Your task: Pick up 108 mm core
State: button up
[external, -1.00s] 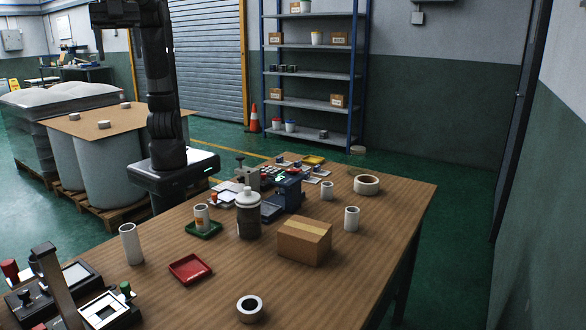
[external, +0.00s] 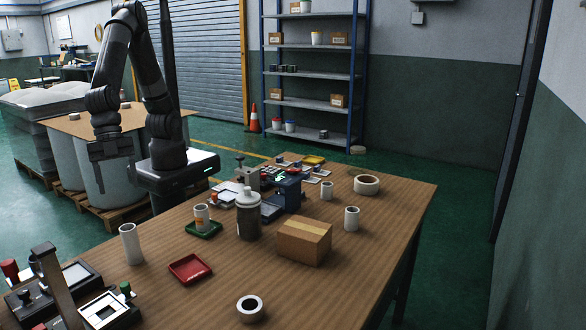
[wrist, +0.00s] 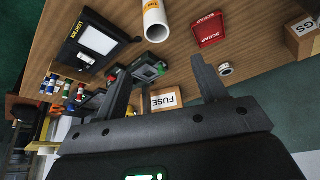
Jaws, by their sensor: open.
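Several white cores stand on the table, and I cannot read which is 108 mm. A tall white tube (external: 131,244) stands upright at the table's left edge; a white tube also shows at the top of the wrist view (wrist: 155,20). Another core (external: 201,217) stands on a green tray. Shorter cores stand at the right (external: 351,220) and farther back (external: 327,192). Wide rings lie at the front (external: 249,309) and back right (external: 367,185). My gripper (external: 113,180) hangs pointing down, left of my base and beyond the table edge. Its fingers (wrist: 160,70) are apart and empty.
A red tray (external: 190,268), labelled SCRAP in the wrist view (wrist: 208,28), lies right of the tall tube. A dark bottle (external: 248,218) and a cardboard box (external: 304,242) stand mid-table. Devices (external: 70,285) crowd the front left. The front right tabletop is clear.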

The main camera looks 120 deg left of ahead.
send_near(132, 247)
jog(key=shift+s+a+f, duration=0.15)
jog(key=shift+f, duration=0.6)
jog(key=shift+x, duration=3.15)
jog(key=shift+c, duration=0.6)
jog(key=c, duration=1)
jog(key=shift+o, duration=0.2)
jog(key=shift+r, duration=0.15)
